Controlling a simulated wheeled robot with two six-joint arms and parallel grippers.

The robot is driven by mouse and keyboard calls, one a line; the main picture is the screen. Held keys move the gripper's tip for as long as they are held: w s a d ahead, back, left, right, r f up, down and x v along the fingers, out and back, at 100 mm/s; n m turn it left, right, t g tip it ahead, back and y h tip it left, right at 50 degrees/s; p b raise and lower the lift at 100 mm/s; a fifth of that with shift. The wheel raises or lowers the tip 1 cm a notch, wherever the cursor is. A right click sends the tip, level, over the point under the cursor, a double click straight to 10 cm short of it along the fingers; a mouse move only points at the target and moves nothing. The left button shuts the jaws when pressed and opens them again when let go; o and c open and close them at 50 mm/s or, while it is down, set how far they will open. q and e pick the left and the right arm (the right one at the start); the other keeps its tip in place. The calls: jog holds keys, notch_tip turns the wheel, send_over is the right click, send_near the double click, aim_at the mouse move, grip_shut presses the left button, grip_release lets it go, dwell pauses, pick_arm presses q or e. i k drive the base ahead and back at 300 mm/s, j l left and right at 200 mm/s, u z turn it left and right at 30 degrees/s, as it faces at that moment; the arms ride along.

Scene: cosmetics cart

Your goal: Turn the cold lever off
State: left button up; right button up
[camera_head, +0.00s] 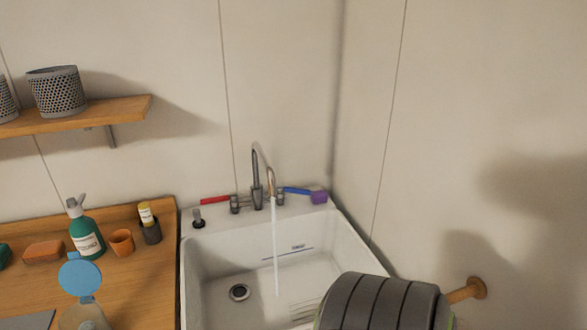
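The sink faucet (256,190) stands at the back of the white sink, and a stream of water (276,245) runs from its spout into the basin. The cold lever (297,190), blue, points out to the right of the faucet. The red lever (215,200) points out to the left. A purple block-like item (319,197) sits at the outer end of the blue lever; I cannot tell if they touch. Neither of my grippers is in view.
The white sink (190,270) has a drain at its left. A grey striped roll (375,303) on a wooden wall peg (467,291) covers the front right. A green pump bottle (86,235), orange cup (121,242) and blue-topped item (80,274) stand on the wooden counter.

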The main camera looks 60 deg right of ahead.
aim_at(281, 188)
jog(key=j+z, duration=0.1)
jog(key=z, duration=1.3)
